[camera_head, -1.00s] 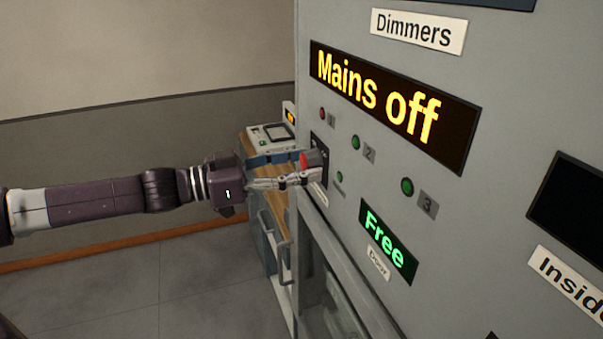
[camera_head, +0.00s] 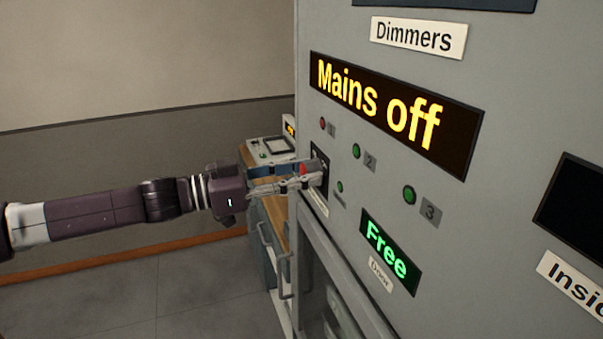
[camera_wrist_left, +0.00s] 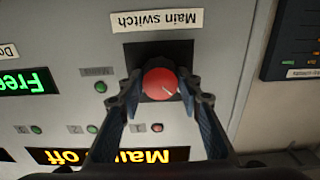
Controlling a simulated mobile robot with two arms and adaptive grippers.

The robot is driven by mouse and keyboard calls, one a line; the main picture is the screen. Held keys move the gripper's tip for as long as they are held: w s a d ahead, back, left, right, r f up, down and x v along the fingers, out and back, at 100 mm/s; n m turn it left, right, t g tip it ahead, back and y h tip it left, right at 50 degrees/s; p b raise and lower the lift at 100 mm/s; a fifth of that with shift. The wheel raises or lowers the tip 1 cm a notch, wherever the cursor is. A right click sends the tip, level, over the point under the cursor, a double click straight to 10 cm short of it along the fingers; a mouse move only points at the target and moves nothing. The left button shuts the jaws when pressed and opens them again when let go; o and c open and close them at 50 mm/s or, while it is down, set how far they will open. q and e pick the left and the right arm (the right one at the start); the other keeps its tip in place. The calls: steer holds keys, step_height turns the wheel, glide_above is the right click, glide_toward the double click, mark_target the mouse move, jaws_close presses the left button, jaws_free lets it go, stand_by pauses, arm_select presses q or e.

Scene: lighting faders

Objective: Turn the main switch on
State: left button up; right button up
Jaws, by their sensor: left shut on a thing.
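In the head view the red knob (camera_head: 303,169) is mostly hidden by the fingers. My left gripper (camera_wrist_left: 160,88) is shut on the knob, one finger on each side; it also shows in the head view (camera_head: 308,175). The display (camera_head: 378,105) on the grey cabinet reads "Mains off". My right gripper is not in view.
A green "Free" display (camera_head: 387,248) and several small indicator lamps, such as the green one (camera_head: 409,195), sit on the cabinet front. A wooden-topped desk with a console (camera_head: 270,148) stands behind my left gripper. Floor at the left is clear.

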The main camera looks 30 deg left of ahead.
arm_select(q)
steer(key=shift+r+m+p, duration=0.15)
steer(key=shift+m+p, duration=0.3)
steer(key=shift+m, duration=0.25)
steer(key=shift+m+p, duration=0.55)
steer(key=shift+m, duration=0.65)
steer(key=m+p, duration=0.1)
steer(key=m, duration=0.4)
steer(key=shift+p, duration=0.3)
steer(key=m, duration=0.9)
steer(key=shift+f, duration=0.2)
steer(key=shift+b, duration=0.3)
steer(key=o, duration=1.2)
steer(key=shift+c, duration=0.2)
